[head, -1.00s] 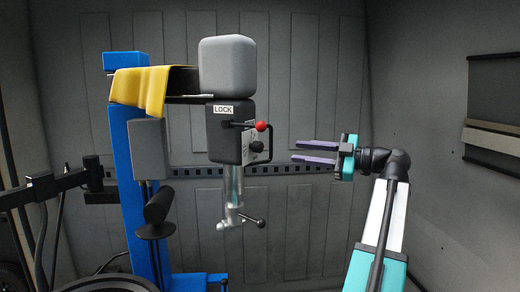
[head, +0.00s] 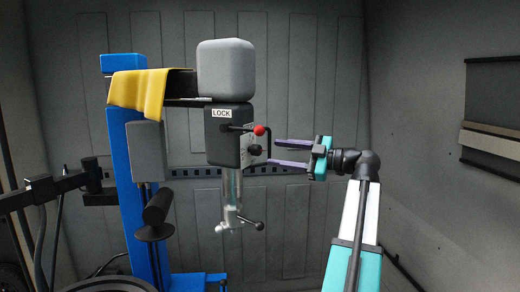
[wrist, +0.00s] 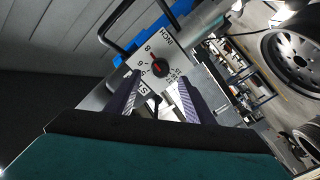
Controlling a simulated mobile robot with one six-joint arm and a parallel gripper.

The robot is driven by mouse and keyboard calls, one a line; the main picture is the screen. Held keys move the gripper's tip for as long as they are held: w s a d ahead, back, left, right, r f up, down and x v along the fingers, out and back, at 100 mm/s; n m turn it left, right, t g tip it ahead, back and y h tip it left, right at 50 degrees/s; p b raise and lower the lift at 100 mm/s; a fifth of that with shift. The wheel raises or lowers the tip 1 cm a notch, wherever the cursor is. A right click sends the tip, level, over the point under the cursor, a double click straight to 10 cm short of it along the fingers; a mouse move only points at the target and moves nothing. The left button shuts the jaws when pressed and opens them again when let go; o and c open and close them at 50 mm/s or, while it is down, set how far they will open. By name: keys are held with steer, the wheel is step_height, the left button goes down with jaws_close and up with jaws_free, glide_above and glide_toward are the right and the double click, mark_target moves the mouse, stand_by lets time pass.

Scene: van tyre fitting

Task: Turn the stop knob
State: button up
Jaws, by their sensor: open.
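The stop knob (head: 255,149) is a small black knob on the right side of the dark machine head (head: 224,138). In the wrist view, the knob (wrist: 160,68) has a red mark and sits on a pale scale plate (wrist: 154,55) with numbers and the word INCH. My gripper (head: 273,152) is open, with its two purple fingers pointing left at the knob's side of the head. In the wrist view, my gripper (wrist: 159,80) has its fingers below the knob, spread to either side of it. They do not appear to touch it.
A red-ball lever (head: 259,130) sticks out just above the knob. A black loop handle (wrist: 132,30) stands beside the scale plate. A blue column (head: 137,200) with a yellow cloth (head: 138,92) is at left. Wheels (wrist: 292,55) show at right in the wrist view.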

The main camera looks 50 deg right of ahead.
mark_target(260, 151)
steer(key=shift+p+x, duration=1)
steer(key=shift+x, duration=2.5)
